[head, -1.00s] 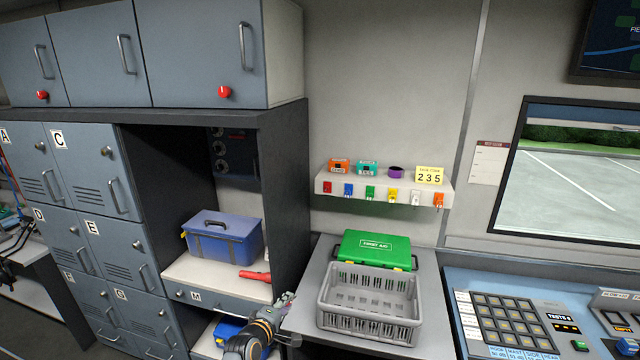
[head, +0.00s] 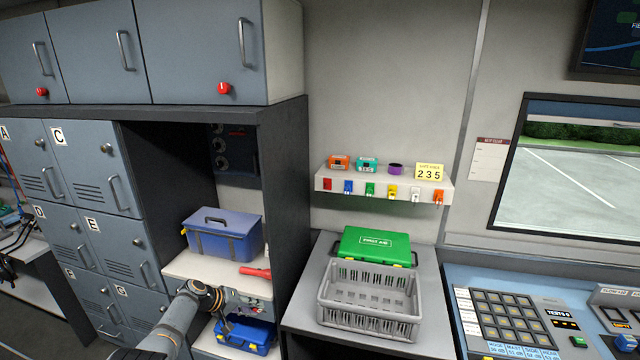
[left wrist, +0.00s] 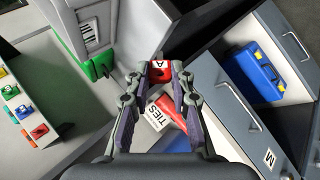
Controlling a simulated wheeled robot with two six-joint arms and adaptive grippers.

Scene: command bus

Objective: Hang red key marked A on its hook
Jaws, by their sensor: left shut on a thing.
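The red key tag marked A (left wrist: 158,72) is between the fingertips of my left gripper (left wrist: 158,80) in the left wrist view. The gripper is shut on it. In the head view my left gripper (head: 250,302) is in front of the drawer strip below the cabinet's middle shelf; the key is too small to make out there. The hook rail (head: 318,181) is on the wall, up and to the right of the gripper. A red marker (head: 327,184) is at its left end, with several differently coloured items to the right. My right gripper is not in view.
A grey crate (head: 368,322) and a green first aid case (head: 375,243) occupy the side table below the rail. A blue toolbox (head: 222,236) and a red object (head: 255,273) are on the shelf; another blue case (head: 247,337) is below. The cabinet side wall stands between shelf and table.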

